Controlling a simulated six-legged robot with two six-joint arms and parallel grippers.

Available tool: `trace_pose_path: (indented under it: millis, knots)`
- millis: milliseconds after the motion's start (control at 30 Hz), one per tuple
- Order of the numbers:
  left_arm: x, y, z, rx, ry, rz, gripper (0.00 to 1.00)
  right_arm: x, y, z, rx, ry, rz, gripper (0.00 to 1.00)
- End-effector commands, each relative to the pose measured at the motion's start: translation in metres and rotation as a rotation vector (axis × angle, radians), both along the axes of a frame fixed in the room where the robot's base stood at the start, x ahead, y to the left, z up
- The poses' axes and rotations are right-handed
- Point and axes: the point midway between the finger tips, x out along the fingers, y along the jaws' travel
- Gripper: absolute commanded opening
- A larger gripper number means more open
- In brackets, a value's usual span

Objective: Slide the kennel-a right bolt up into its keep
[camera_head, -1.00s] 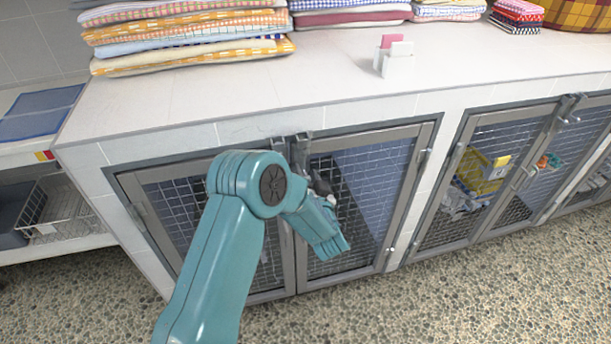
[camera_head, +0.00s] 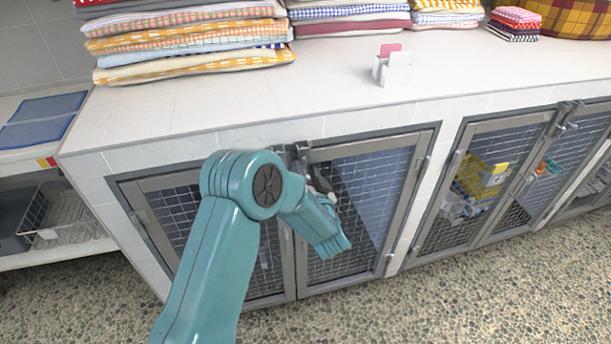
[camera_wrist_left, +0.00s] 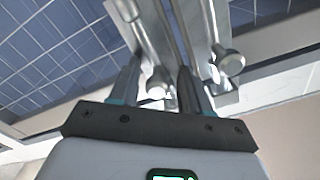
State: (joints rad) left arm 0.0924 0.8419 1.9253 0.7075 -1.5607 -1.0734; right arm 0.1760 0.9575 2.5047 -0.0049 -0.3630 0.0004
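The kennel-a doors are shut, with grey frames and wire mesh; the right door (camera_head: 362,200) has a blue panel behind it. Metal bolt fittings (camera_head: 300,152) sit at the top where the doors meet. In the left wrist view the right bolt's round metal knob (camera_wrist_left: 159,80) lies between the fingers of my left gripper (camera_wrist_left: 160,72). The fingers stand apart, with a gap beside the knob; contact is not clear. A second bolt knob (camera_wrist_left: 231,63) is outside the fingers, to the right. In the head view my left wrist hides much of the gripper. My right gripper is not in view.
The white counter (camera_head: 250,107) overhangs nothing visible in front of the doors and carries folded towels (camera_head: 190,40) and a small card holder (camera_head: 392,66). Another kennel (camera_head: 480,180) stands to the right. A wire basket (camera_head: 62,212) is at left. The speckled floor is clear.

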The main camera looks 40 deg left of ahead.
Motion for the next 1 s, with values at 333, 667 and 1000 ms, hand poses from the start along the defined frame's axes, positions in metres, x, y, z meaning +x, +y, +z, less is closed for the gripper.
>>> trace_pose_path:
  millis: [333, 667, 1000]
  knots:
    - [-0.004, -0.006, -0.003, -0.006, 0.003, -0.003, 0.46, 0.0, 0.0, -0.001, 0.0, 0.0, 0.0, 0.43]
    - [-0.052, -0.064, -0.003, -0.004, 0.005, -0.009, 0.46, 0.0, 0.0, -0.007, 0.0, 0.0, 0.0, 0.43]
    - [-0.098, -0.117, -0.002, -0.003, 0.001, -0.005, 0.46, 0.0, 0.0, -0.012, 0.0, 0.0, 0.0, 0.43]
